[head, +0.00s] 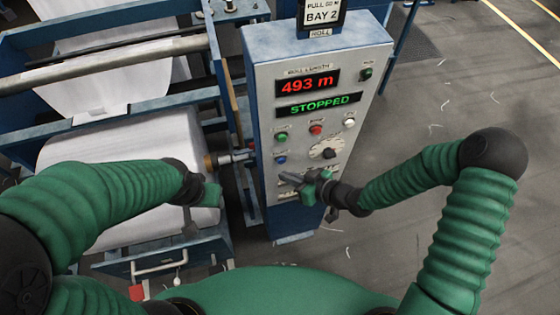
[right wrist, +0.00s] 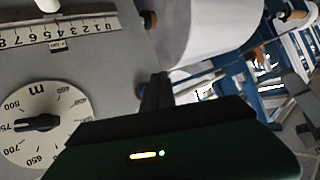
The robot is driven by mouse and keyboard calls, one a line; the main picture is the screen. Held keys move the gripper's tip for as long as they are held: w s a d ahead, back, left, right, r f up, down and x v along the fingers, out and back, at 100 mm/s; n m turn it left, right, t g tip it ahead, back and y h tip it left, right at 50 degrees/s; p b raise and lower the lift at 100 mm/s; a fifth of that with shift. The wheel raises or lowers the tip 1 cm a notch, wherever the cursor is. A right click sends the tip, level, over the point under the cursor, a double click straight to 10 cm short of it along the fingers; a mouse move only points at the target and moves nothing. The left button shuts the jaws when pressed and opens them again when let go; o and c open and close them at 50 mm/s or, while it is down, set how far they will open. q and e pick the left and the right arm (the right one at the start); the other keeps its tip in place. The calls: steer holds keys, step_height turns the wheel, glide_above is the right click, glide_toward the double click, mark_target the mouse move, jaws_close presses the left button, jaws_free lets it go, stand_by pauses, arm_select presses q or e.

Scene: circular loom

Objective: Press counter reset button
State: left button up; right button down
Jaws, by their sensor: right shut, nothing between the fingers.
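The control panel (head: 262,105) stands upright in the middle of the head view. Its red display (head: 308,85) reads 493 m and the green one (head: 318,106) reads STOPPED. A small dark green button (head: 366,74) sits right of the red display; its label is too small to read. Below are a green button (head: 282,137), a red button (head: 316,129), a white button (head: 349,123) and a blue button (head: 281,159). My right gripper (head: 287,178) is shut and empty before the lower panel, below these buttons. My left gripper (head: 203,200) is by the white roll; its fingers are unclear.
A round dial (head: 326,153) sits on the panel; its m scale (right wrist: 40,122) and a ruler strip (right wrist: 70,30) show in the right wrist view. The white fabric roll (head: 110,150) and blue loom frame (head: 120,108) fill the left. Open floor (head: 460,100) lies right.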

arm_select(q)
steer(key=shift+d+r, duration=0.1)
steer(key=shift+d, duration=0.5)
arm_select(e)
steer(key=shift+w+d, duration=0.3)
steer(key=shift+w, duration=0.45)
arm_select(q)
steer(key=shift+a, duration=0.1)
arm_select(e)
steer(key=shift+a, duration=0.1)
arm_select(q)
steer(key=shift+a, duration=0.35)
arm_select(e)
steer(key=shift+a, duration=0.3)
arm_select(q)
steer(key=shift+d, duration=0.3)
arm_select(e)
steer(key=shift+d, duration=0.3)
arm_select(q)
steer(key=shift+a, duration=0.15)
arm_select(e)
steer(key=shift+a, duration=0.2)
steer(key=shift+d, duration=0.1)
